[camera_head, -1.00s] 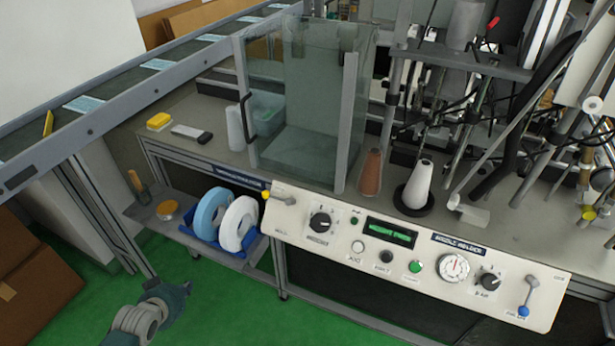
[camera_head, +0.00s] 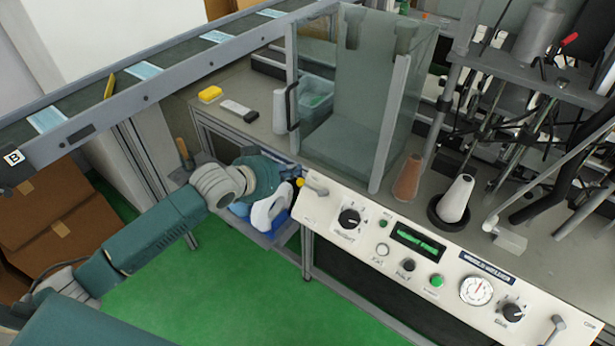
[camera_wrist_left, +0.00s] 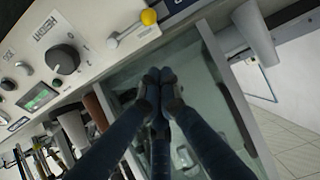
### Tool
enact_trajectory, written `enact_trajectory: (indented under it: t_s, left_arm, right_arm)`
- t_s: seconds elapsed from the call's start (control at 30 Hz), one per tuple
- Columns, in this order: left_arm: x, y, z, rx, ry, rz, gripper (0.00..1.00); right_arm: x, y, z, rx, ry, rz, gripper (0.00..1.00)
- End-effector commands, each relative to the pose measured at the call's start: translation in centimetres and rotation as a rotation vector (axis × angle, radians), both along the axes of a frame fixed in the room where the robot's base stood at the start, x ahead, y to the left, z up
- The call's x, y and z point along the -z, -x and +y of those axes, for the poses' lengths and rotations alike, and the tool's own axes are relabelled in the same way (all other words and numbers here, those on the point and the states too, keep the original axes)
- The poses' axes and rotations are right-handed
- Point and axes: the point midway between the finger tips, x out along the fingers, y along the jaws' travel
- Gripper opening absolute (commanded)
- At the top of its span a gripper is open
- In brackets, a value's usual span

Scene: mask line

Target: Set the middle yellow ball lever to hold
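The yellow ball lever (camera_head: 302,183) is at the left end of the cream control panel (camera_head: 330,212). Its grey arm runs right from the yellow ball to a pivot. In the left wrist view the yellow ball (camera_wrist_left: 148,17) is at the top, with the lever arm slanting down-left. My left gripper (camera_wrist_left: 160,76) shows its dark fingers drawn together at the tips, with nothing visible between them. The fingertips are apart from the lever in that picture. In the head view my left wrist is just left of the lever, and its fingers are not clear. My right gripper is not in view.
The panel also carries a black knob (camera_head: 349,217), a green display (camera_head: 417,241), a green button (camera_head: 437,281) and a dial (camera_head: 476,290). A glass guard (camera_head: 365,110) stands behind the lever. White rolls (camera_head: 268,213) lie on a low shelf below my wrist.

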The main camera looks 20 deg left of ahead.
Motion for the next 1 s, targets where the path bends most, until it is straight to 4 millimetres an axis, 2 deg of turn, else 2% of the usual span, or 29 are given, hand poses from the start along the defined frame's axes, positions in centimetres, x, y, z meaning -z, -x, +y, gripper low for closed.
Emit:
enact_trajectory:
  t_s: [0.17,0.63,0.8,1.0]
  left_arm:
    - [0.5,-1.1,-0.4,-0.001,0.002,0.0,0.0]
    - [5.2,-8.2,-3.0,-0.001,0.001,0.0,0.0]
    - [6.8,-6.0,-2.2,0.0,-0.001,0.004,0.0]
    - [7.6,-5.1,-1.9,0.0,-0.001,0.0,0.0]
  right_arm:
    - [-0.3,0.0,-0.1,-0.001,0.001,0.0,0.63]
    - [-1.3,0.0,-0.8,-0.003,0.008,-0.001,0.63]
    - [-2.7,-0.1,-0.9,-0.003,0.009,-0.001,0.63]
    - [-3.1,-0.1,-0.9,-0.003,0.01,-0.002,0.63]
